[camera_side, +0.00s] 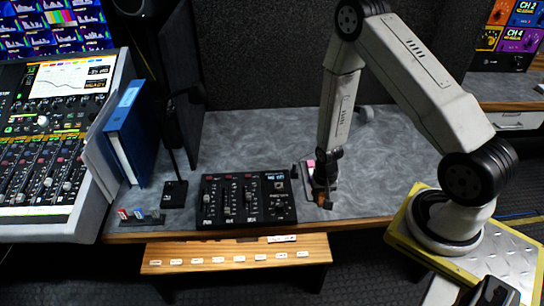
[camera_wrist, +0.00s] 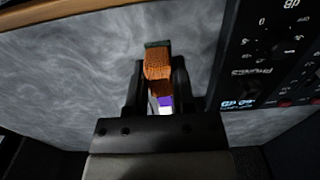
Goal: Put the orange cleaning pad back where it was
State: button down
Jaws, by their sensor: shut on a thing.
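The orange cleaning pad (camera_wrist: 158,64) is between the fingers of my gripper (camera_wrist: 158,82) in the wrist view, with a dark strip along its far end. A purple and white part shows nearer the palm. In the side view my gripper (camera_side: 323,190) points down at the grey desktop, just right of the black control panel; only a little orange shows at its tips. My gripper is shut on the pad. I cannot tell whether the pad touches the desktop.
The black control panel (camera_side: 248,200) stands close to my gripper, also in the wrist view (camera_wrist: 270,60). A small pink item (camera_side: 311,163) is beside the gripper. A wooden ledge (camera_side: 235,253) with labels is in front. The grey desktop (camera_side: 385,160) is clear at right.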

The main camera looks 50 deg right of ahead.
aim_at(318, 212)
jog(key=shift+f, duration=0.6)
jog(key=shift+f, duration=1.75)
jog(key=shift+f, duration=0.15)
jog(key=shift+c, duration=2.2)
grip_release()
jog(key=shift+r, duration=6.15)
